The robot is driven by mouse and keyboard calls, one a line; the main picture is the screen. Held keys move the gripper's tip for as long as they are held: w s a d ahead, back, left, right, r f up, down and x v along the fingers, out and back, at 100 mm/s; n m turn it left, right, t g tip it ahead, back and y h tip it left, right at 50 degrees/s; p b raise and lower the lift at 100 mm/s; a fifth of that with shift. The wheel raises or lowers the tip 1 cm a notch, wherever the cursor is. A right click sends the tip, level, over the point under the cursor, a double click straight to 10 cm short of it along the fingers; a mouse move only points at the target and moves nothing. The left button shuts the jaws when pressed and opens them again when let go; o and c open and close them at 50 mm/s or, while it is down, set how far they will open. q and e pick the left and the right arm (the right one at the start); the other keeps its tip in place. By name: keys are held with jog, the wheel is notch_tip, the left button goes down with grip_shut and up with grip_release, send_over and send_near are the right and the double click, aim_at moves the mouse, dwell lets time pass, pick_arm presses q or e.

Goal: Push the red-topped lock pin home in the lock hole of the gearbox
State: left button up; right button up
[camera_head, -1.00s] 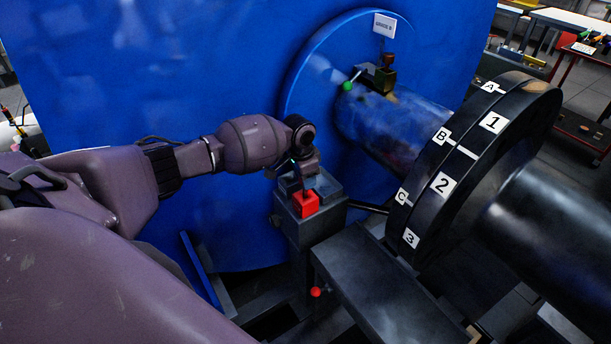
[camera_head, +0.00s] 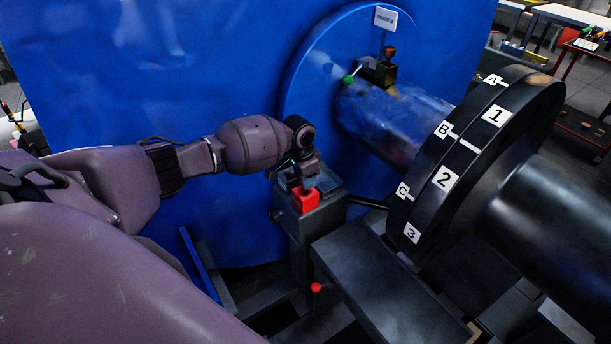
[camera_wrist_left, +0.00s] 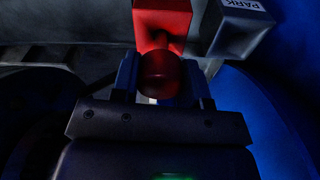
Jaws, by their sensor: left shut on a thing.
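My left gripper (camera_head: 300,183) reaches in from the left, low over the dark grey pedestal housing (camera_head: 324,215). In the left wrist view my gripper (camera_wrist_left: 160,88) is shut on a round red top, which I take for the lock pin (camera_wrist_left: 160,70). A red block (camera_wrist_left: 162,18) lies just beyond that top; in the head view the red block (camera_head: 306,199) sits on the housing beside the fingertips. The pin's shank and the lock hole are hidden, so I cannot tell how deep the pin sits. My right gripper is out of view.
A black coupling wheel (camera_head: 470,165) labelled A to C and 1 to 3 stands on its shaft at the right. A blue wall-like casing (camera_head: 190,90) rises behind my arm. A red-knobbed lever (camera_head: 316,288) is below. A PARK label (camera_wrist_left: 243,4) shows in the wrist view.

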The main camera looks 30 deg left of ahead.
pick_arm(q)
jog(key=shift+f, duration=0.65)
jog(key=o, duration=1.2)
jog(key=shift+r, duration=0.1)
jog(key=r, duration=0.7)
jog(key=s+r+p, duration=0.1)
jog(key=r, duration=0.2)
jog(key=shift+a+r, duration=0.3)
jog(key=shift+a, duration=0.05)
jog(key=shift+s+a+p, duration=0.75)
jog(key=shift+s+p, duration=0.35)
jog(key=shift+s, duration=0.75)
jog(key=shift+s+a+p, duration=0.8)
jog(key=shift+s+p, duration=0.25)
jog(key=shift+s, duration=0.85)
jog(key=shift+s+a+p, duration=0.75)
jog(key=shift+s+p, duration=0.35)
jog(key=shift+s, duration=0.75)
